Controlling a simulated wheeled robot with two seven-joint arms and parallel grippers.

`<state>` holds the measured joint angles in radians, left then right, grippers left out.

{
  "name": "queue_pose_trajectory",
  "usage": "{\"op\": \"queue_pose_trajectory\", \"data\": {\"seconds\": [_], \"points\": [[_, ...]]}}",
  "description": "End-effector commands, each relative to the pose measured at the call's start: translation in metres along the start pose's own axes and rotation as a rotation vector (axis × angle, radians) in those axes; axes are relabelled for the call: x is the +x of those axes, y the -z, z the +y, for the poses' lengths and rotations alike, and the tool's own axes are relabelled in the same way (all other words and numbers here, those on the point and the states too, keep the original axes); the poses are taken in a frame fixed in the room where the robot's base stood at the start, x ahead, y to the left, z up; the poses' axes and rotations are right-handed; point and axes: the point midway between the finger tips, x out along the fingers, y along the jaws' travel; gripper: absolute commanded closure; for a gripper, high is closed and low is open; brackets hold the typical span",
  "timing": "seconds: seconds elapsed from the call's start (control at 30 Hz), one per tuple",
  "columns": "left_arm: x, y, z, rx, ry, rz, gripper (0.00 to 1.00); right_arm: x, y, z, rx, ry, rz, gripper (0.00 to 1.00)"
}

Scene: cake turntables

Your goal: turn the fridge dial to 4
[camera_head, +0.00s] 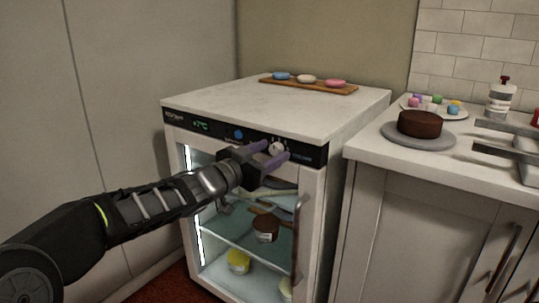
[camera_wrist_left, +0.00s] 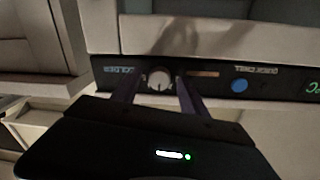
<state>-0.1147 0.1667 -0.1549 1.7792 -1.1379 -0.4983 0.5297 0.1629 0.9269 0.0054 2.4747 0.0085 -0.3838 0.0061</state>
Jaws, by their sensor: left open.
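The fridge dial (camera_head: 277,148) is a small pale round knob on the black control strip (camera_head: 219,132) at the top of the white fridge's front. In the left wrist view, the picture is upside down and the dial (camera_wrist_left: 159,79) sits between two purple fingers. My left gripper (camera_head: 272,152) is open, with one finger on each side of the dial. I cannot tell whether the fingers touch it. The dial's number marks are too small or hidden to read. My right gripper is not in view.
A blue button (camera_head: 239,134) and a green display (camera_head: 201,125) are on the same strip. The glass door below has a vertical handle (camera_head: 297,240). A wooden board (camera_head: 308,86) with several pastries lies on the fridge top. A chocolate cake (camera_head: 418,123) stands on the right counter.

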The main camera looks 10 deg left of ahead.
Motion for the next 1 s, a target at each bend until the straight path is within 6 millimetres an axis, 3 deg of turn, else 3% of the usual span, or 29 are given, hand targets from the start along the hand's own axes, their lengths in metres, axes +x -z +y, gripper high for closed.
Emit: {"op": "queue_pose_trajectory", "data": {"seconds": [0.13,0.73,1.0], "points": [[-0.0002,0.0002,0.0000,0.000,0.000,0.000,0.49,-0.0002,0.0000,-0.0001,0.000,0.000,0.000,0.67],[-0.0005,0.0001,0.0001,0.000,0.000,0.000,0.98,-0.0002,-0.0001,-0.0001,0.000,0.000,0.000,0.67],[-0.0005,0.0001,0.0001,0.002,0.000,0.000,1.00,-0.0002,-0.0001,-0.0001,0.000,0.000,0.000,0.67]]}}
